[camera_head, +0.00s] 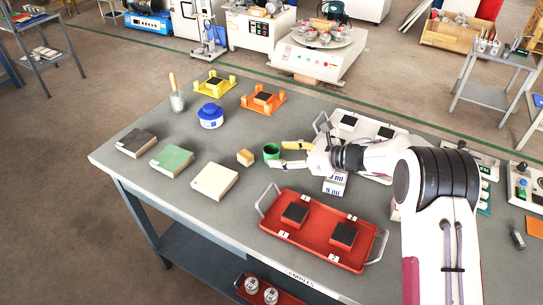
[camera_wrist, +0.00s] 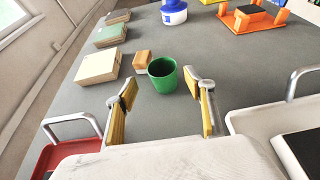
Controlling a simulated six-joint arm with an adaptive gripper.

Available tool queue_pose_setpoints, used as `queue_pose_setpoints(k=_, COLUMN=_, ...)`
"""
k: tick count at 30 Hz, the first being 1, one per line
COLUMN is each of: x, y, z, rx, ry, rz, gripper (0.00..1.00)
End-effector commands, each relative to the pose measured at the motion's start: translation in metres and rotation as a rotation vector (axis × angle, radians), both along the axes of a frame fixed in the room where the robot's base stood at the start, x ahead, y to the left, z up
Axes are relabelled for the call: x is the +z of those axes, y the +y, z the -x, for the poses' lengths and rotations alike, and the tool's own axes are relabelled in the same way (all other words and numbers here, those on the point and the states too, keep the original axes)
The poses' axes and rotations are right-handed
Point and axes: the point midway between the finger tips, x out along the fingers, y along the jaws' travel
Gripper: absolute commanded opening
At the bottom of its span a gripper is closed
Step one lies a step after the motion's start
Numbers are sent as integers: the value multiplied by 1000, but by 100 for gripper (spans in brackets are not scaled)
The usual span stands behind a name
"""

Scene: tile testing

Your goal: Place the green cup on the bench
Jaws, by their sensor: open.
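The green cup (camera_head: 271,152) stands upright on the grey bench (camera_head: 225,146), near its middle, beside a small wooden block. In the wrist view the cup (camera_wrist: 162,74) is just ahead of my gripper, its dark open top showing. My gripper (camera_head: 292,154) is open, its yellow-padded fingers low over the bench at the cup's right. In the wrist view the fingers of my gripper (camera_wrist: 168,106) are spread wide, with nothing between the pads. The cup appears at or just beyond the fingertips; I cannot tell whether they touch it.
A small wooden block (camera_head: 245,157) sits left of the cup. A red tray (camera_head: 317,240) with dark tiles lies in front, and a white tray (camera_head: 335,118) is behind my gripper. Cream (camera_head: 214,181), green (camera_head: 172,158) and dark (camera_head: 136,142) tile blocks line the left. A blue-lidded jar (camera_head: 210,116) stands behind.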

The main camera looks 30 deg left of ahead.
Motion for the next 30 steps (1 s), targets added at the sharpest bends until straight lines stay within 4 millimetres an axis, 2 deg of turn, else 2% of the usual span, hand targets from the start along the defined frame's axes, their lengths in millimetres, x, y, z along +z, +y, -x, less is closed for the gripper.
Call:
queue_pose_setpoints(k=16, x=-17, y=42, z=-6, rx=1, ry=0, rz=0, gripper=54)
queue_pose_setpoints(k=30, x=-19, y=46, z=-6, rx=1, ry=1, rz=1, gripper=54)
